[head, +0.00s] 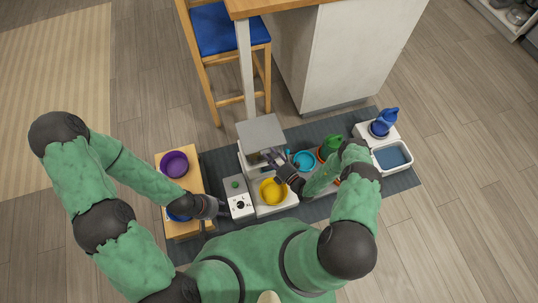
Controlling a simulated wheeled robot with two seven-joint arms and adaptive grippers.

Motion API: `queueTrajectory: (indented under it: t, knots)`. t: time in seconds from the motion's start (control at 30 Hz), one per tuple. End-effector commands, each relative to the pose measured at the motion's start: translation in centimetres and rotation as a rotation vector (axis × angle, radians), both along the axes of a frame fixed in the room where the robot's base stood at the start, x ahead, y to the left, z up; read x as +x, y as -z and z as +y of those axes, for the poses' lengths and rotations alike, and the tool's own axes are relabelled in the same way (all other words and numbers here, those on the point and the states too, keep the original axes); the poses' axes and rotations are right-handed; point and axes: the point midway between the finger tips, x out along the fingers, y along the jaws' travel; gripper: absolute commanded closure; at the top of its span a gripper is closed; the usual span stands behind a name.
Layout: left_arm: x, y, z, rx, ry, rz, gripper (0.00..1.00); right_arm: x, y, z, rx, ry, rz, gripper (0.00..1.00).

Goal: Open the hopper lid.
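The feeder's hopper stands on the dark mat, with a flat grey lid (261,131) on top. A dark gap shows below the lid's front edge, but I cannot tell how far the lid is raised. My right gripper (271,157) is at the lid's front edge, over the hopper front; I cannot tell whether it touches or how wide its fingers are. A yellow bowl (272,191) sits at the feeder's base. My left gripper (223,208) is low at the left, beside a white box with a dial (240,203); its fingers are too small to read.
A wooden stand with a purple bowl (174,163) and a blue bowl is at the left. A teal bowl (303,160), green can (330,145), blue scoop-like item (385,121) and litter-style tray (392,157) are at the right. A chair (216,30) and counter stand behind.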

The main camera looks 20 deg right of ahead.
Motion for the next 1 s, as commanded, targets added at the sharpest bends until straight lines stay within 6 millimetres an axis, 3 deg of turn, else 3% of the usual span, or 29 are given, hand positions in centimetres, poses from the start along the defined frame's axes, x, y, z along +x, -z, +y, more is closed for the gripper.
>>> queueTrajectory:
  t: [0.17, 0.47, 0.6, 0.63, 1.0]
  knots:
    - [0.00, 0.39, 0.00, 0.000, 0.000, 0.000, 0.60, 1.14, 0.01, 0.57, 0.000, -0.002, -0.001, 0.61]
    - [0.00, 0.38, 0.00, 0.000, 0.000, 0.000, 0.60, 1.30, -0.04, 0.64, 0.000, -0.001, 0.000, 0.61]
    - [0.00, 0.38, 0.00, 0.000, 0.000, 0.000, 0.60, 1.29, -0.03, 0.63, 0.000, -0.001, 0.000, 0.95]
    - [0.00, 0.38, 0.00, 0.000, 0.000, 0.000, 0.60, 1.29, -0.03, 0.64, 0.000, -0.001, 0.000, 1.00]
    - [-0.01, -0.02, 0.00, 0.000, 0.000, 0.000, 0.60, 1.15, -0.34, 0.59, 0.001, -0.002, 0.015, 1.00]
